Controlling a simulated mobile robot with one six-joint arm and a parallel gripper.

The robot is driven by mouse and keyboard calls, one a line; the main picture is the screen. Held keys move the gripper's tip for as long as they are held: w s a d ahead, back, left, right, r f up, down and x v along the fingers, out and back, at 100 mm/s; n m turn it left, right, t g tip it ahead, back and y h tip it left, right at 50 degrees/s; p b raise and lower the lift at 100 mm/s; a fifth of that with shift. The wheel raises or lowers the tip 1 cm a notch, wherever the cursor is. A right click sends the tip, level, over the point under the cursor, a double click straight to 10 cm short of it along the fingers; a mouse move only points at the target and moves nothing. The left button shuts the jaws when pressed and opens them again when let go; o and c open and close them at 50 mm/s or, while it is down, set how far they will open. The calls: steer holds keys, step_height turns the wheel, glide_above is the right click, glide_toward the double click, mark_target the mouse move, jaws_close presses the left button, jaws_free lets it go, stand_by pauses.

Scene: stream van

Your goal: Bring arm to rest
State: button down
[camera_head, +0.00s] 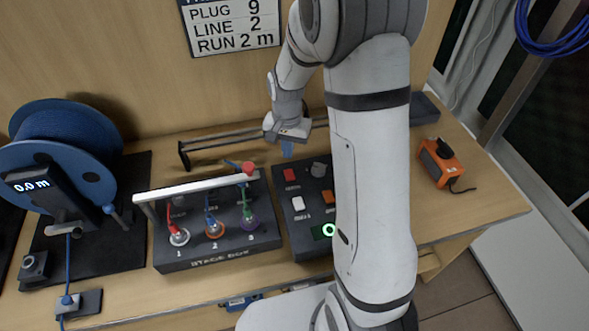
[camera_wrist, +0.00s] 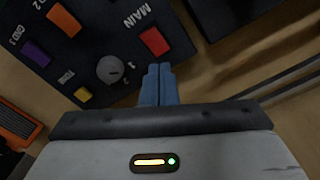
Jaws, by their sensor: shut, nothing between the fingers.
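My gripper (camera_head: 287,149) hangs from my arm over the back of the bench, near the far edge of the control panel (camera_head: 288,210). Its blue fingers also show in the wrist view (camera_wrist: 158,84). They are closed together with nothing between them. In the wrist view the fingertips appear close to the panel's edge, between the red MAIN button (camera_wrist: 155,41) and a grey knob (camera_wrist: 110,70). I cannot tell whether they touch the panel. My arm hides the panel's right part in the head view.
The stage box (camera_head: 215,250) with several plugged cables and a white bar stands left of the panel. A blue cable reel (camera_head: 70,135) is further left. A dark rail (camera_head: 215,142) runs behind.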

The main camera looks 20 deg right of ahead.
steer(key=shift+r, duration=0.4)
steer(key=s+r+n+t, duration=0.1)
steer(key=s+r+n, duration=0.2)
steer(key=s+r, duration=0.5)
steer(key=s+d+r+n+t, duration=0.1)
steer(key=s+r+n+t, duration=0.1)
steer(key=s+r, duration=0.6)
steer(key=s+n, duration=0.1)
steer(key=s, duration=0.4)
steer(key=shift+d+r, duration=0.3)
steer(key=shift+r, duration=0.05)
steer(key=shift+s, duration=0.1)
